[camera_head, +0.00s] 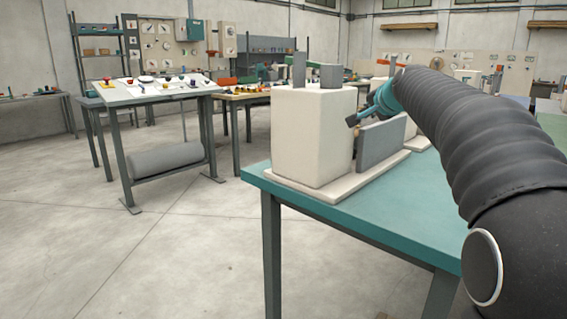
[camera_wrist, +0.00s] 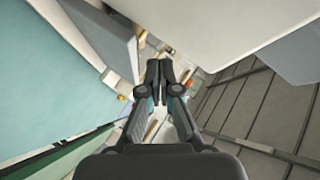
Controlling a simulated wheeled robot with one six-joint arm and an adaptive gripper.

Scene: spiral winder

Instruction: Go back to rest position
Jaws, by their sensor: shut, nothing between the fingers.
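The spiral winder's other parts are partly hidden behind the block and my arm.
Two grey pieces (camera_head: 331,76) stand on top of the cream block. A slanted board table (camera_head: 160,92) with a grey roll (camera_head: 165,159) below it stands at the left. More benches and a wall panel are behind. The floor (camera_head: 185,255) at front left is clear.

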